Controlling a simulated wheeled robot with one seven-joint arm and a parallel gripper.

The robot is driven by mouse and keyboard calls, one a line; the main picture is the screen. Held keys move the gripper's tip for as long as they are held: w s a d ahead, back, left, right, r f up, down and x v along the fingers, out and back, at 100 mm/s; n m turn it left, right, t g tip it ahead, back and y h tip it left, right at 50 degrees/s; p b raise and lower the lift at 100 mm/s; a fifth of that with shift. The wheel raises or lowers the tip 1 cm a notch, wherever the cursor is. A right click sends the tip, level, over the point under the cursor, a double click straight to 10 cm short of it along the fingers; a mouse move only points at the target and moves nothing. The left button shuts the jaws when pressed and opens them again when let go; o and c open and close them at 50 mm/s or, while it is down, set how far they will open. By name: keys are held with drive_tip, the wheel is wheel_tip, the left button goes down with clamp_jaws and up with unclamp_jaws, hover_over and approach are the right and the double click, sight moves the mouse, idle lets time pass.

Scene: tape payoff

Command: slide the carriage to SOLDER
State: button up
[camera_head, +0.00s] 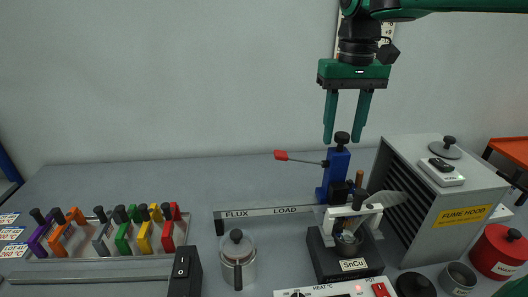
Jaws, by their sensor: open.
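A blue upright carriage (333,176) with a black knob (342,137) on top and a red-tipped lever (281,155) out to its left stands on the rail, right of the LOAD label. The rail (262,211) shows the words FLUX at left and LOAD in the middle. No SOLDER label can be read; the rail's right part is hidden behind the solder pot unit. My gripper (344,138) is open, pointing down, with its fingertips around the black knob's level in the picture. I cannot tell whether it is in front of, around or behind the knob.
A black solder pot unit (322,262) marked SnCu stands in front of the carriage. A grey fume hood (408,174) is close on the right. A lidded metal pot (237,264) stands front left. Coloured clamps fill a rack (95,270) at far left.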

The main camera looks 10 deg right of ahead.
drive_tip(key=shift+r, duration=2.45)
